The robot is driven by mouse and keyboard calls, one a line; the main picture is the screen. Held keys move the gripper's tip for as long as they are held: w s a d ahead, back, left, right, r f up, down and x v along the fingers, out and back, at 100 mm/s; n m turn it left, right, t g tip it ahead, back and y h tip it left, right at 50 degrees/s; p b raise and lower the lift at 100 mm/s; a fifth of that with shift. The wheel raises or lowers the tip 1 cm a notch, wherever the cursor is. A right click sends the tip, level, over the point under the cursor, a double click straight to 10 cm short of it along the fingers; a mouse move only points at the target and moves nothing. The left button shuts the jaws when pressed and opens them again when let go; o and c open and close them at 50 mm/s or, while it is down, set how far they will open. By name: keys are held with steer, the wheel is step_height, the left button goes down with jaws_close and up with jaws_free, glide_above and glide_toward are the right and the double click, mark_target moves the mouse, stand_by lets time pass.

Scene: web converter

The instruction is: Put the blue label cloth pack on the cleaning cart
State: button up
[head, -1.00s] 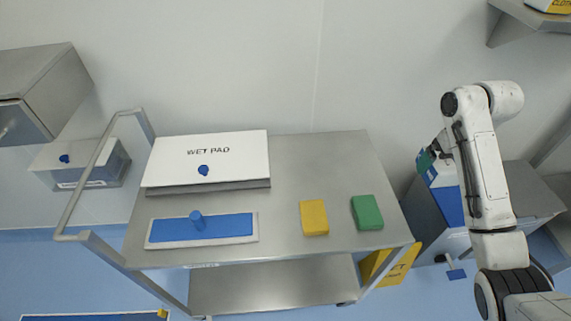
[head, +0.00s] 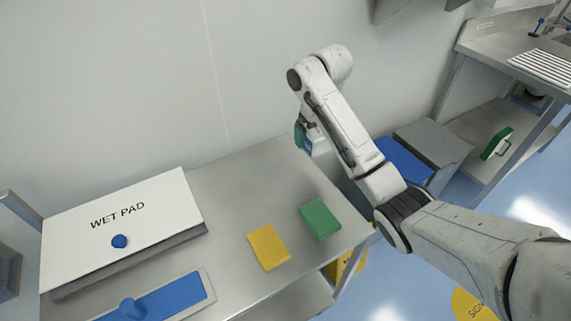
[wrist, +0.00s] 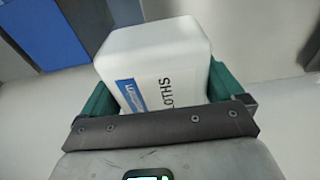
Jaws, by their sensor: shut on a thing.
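The cloth pack is a white box with rounded edges, a blue label and the letters "LOTHS". In the wrist view the cloth pack (wrist: 155,60) sits between the green finger pads of my gripper (wrist: 160,92), which is shut on it. In the head view my gripper (head: 306,137) hangs by the back right corner of the cleaning cart, and the pack (head: 320,146) shows only in part behind my arm. The steel top of the cleaning cart (head: 235,190) fills the lower left. I cannot tell whether the pack is above the top or just beyond its edge.
The top's back middle is bare. A blue-lidded bin (head: 403,160) stands right of the cart, near a steel bench (head: 490,45).

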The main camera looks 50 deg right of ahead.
steer(key=shift+w+a+f+p, duration=0.2)
steer(key=shift+w+a+p, duration=0.1)
steer(key=shift+w, duration=0.15)
steer(key=shift+w+a+f+p, duration=0.15)
steer(key=shift+w+a+p, duration=0.15)
steer(key=shift+w, duration=0.15)
glide_above(288, 164)
steer(key=f, duration=0.6)
steer(key=shift+s, duration=0.25)
steer(key=shift+w+f, duration=0.1)
steer(key=shift+f, duration=1.55)
steer(key=shift+f, duration=0.15)
steer(key=o, duration=0.9)
steer(key=shift+c, duration=0.2)
step_height(288, 164, up, 12)
steer(key=s, duration=0.1)
steer(key=shift+s+a, duration=0.25)
